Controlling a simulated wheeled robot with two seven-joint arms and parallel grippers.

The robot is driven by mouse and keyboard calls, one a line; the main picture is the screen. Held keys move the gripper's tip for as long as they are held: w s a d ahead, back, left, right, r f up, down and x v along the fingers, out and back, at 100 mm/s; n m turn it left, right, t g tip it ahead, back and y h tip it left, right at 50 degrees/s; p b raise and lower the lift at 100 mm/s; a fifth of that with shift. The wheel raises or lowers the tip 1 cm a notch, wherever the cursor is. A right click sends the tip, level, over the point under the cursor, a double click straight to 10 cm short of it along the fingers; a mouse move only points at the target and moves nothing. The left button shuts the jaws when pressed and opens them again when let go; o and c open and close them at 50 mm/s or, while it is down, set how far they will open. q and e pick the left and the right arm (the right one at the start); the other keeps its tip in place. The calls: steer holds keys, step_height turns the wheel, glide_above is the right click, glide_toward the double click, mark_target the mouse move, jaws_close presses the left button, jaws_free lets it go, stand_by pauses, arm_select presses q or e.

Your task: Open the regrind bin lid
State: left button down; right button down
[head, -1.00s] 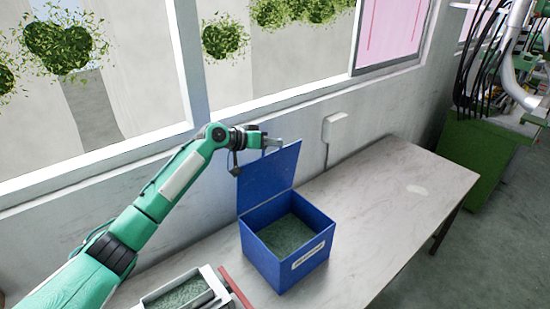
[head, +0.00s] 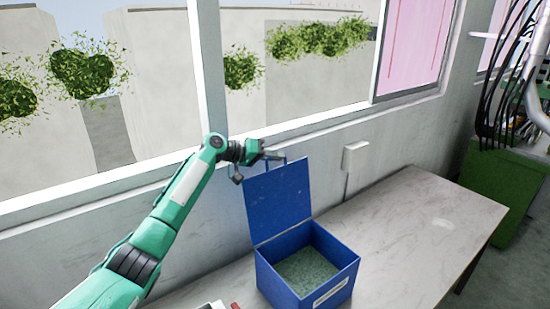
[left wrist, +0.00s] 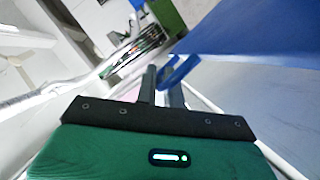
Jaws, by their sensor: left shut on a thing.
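The blue regrind bin (head: 276,276) stands on the table against the wall, holding green granules (head: 306,266). Its blue lid (head: 279,204) is up, standing steeply from the back edge, so the bin's mouth is uncovered. My left gripper (head: 274,158) is at the lid's top edge, shut on the lid handle. In the left wrist view the blue handle (left wrist: 180,71) lies at the fingers (left wrist: 163,84), with the lid (left wrist: 255,35) filling the upper right. My right gripper is in neither view.
The pale table (head: 410,220) is clear to the right of the bin. A wall box (head: 355,156) with a cable is behind it. The window sill and frame (head: 208,80) are close behind my left arm. A green machine (head: 503,190) stands at the far right.

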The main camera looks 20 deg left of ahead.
arm_select(q)
steer(key=shift+d+f, duration=0.1)
steer(key=shift+f, duration=0.05)
steer(key=c, duration=1.6)
jaws_free()
steer(key=shift+o, duration=0.4)
steer(key=b+v, duration=0.4)
steer(key=v, duration=1)
steer(key=shift+w+d, duration=0.1)
